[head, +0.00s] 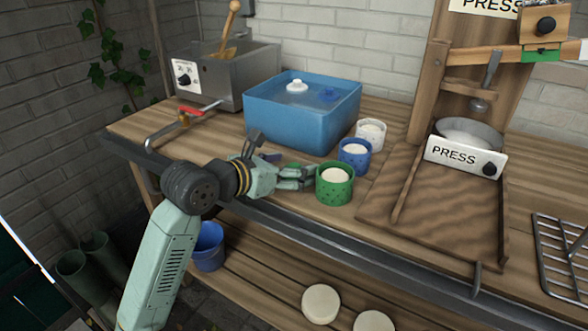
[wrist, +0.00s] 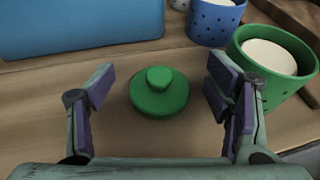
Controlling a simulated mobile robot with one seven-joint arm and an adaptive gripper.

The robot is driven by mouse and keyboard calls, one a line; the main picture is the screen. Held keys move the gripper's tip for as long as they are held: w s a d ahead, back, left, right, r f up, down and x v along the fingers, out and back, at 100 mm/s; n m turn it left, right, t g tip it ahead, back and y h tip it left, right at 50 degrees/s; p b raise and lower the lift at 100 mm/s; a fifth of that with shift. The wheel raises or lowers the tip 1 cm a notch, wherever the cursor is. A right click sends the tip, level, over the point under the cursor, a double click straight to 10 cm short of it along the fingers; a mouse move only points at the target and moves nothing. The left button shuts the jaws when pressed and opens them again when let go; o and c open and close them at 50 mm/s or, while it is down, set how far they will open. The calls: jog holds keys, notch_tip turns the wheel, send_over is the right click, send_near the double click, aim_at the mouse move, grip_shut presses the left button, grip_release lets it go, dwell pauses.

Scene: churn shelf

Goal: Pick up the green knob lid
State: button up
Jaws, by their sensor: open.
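The green knob lid (wrist: 159,98) lies on the wooden shelf top, knob up, and shows whole in the wrist view. In the head view it is mostly hidden behind my gripper, with a bit of green (head: 294,165) showing at the fingers. My gripper (wrist: 158,93) is open, with one purple-padded finger on each side of the lid and a gap on both sides. In the head view my gripper (head: 294,178) reaches in low from the left, just left of the green perforated pot (head: 335,190).
The green pot, with a white round inside, stands close to my right finger. A blue pot (head: 355,150) and a white pot (head: 370,130) stand behind it. A blue tub (head: 290,128) with water is behind the lid. A wooden press (head: 440,215) stands to the right.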

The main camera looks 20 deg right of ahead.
jog(key=c, duration=1.4)
